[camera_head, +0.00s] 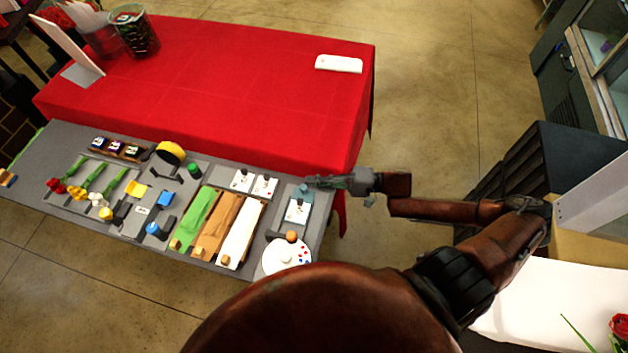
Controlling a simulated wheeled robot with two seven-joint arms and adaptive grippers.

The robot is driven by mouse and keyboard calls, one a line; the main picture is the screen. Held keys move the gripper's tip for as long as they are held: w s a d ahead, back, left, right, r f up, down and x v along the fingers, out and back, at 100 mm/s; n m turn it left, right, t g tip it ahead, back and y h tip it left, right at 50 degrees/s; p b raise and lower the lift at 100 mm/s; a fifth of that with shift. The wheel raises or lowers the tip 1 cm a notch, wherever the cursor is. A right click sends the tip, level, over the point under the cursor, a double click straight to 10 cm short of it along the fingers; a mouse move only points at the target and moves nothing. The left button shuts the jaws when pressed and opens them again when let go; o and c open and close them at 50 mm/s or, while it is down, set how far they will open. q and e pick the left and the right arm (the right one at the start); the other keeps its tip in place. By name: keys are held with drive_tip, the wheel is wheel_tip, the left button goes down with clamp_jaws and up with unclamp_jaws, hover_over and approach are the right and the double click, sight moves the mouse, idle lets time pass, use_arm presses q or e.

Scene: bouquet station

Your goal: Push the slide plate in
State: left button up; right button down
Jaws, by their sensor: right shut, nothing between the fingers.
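My right gripper (314,183) is shut and empty, and its arm comes in from the right. Its fingertips are over the far right part of the grey station board (322,222), beside a small blue-grey piece (303,191). I cannot tell whether they touch it. A white plate with a dark mark (297,211) lies just in front of that piece on a dark base; it looks like the slide plate, but I cannot be sure. My left gripper is not in view.
A round white dial (288,257) with an orange knob (291,236) lies in front of the plate. Green, brown and white strips (239,234) lie to its left, with two white cards (264,186) behind. The red-covered table (230,90) is mostly clear.

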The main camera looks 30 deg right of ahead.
sight(307, 212)
drive_tip(key=shift+s+a+r+p, duration=0.15)
drive_tip(key=shift+s+a+p, duration=0.2)
drive_tip(key=shift+p, duration=0.15)
drive_tip(key=s+a+p, duration=0.4)
drive_tip(key=a, duration=0.1)
drive_tip(key=shift+s+a+p, duration=0.15)
drive_tip(key=shift+s+p, duration=0.25)
drive_tip(key=shift+s+a, duration=0.15)
drive_tip(key=shift+a, duration=0.05)
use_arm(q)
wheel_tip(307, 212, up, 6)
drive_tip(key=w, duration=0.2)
use_arm(e)
drive_tip(key=shift+s+f, duration=0.1)
drive_tip(key=shift+f, duration=0.15)
drive_tip(key=shift+a, duration=0.1)
drive_tip(key=shift+s, duration=0.1)
